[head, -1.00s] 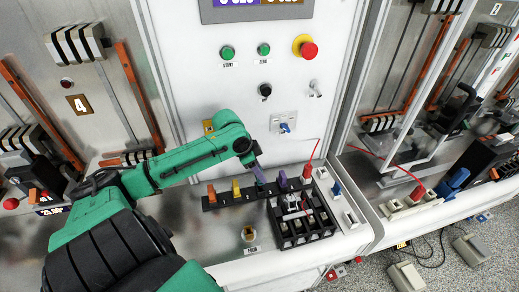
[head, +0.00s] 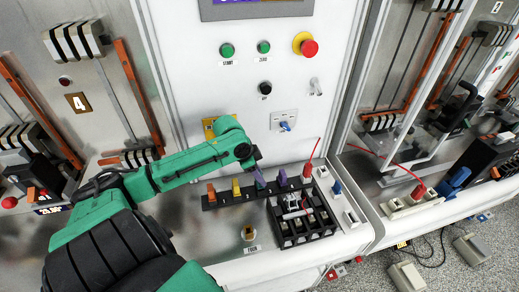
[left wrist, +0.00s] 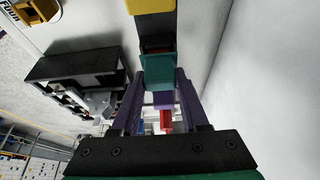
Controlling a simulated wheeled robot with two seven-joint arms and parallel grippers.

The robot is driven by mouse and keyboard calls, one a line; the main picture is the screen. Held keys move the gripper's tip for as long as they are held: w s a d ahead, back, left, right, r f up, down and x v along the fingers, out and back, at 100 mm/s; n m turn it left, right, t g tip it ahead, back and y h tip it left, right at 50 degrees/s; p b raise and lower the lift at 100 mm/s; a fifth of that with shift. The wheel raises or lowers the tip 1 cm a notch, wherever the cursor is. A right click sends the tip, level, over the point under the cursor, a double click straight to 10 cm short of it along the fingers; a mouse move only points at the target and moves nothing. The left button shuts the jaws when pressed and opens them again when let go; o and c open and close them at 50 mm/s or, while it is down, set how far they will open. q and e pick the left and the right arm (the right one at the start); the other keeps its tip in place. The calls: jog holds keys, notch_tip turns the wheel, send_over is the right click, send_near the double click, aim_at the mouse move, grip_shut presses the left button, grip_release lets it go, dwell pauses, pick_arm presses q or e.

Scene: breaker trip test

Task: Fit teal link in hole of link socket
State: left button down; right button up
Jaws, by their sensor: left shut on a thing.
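The teal link (left wrist: 158,65) shows between the purple fingertips of my left gripper (left wrist: 160,78) in the left wrist view. The gripper is shut on it. In the head view my left gripper (head: 259,181) is low over the dark link rack (head: 222,202), between a yellow link and a purple link. The fingers mostly hide the teal link there, and I cannot tell whether it is seated or raised. A small yellowish socket (head: 249,233) with a label sits on the bench in front of the rack; it looks like the link socket. My right gripper is not in view.
An orange link (head: 211,192), a yellow link (head: 236,189) and a purple link (head: 282,180) stand in the rack. Bench around the socket is clear.

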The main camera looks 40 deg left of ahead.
pick_arm(q)
jog(key=shift+f, duration=0.65)
jog(key=shift+c, duration=1.7)
grip_release()
jog(key=shift+r, duration=0.1)
jog(key=b+v, duration=0.1)
jog(key=v, duration=1.3)
jog(key=shift+s+r+b, duration=0.15)
jog(key=shift+b, duration=0.2)
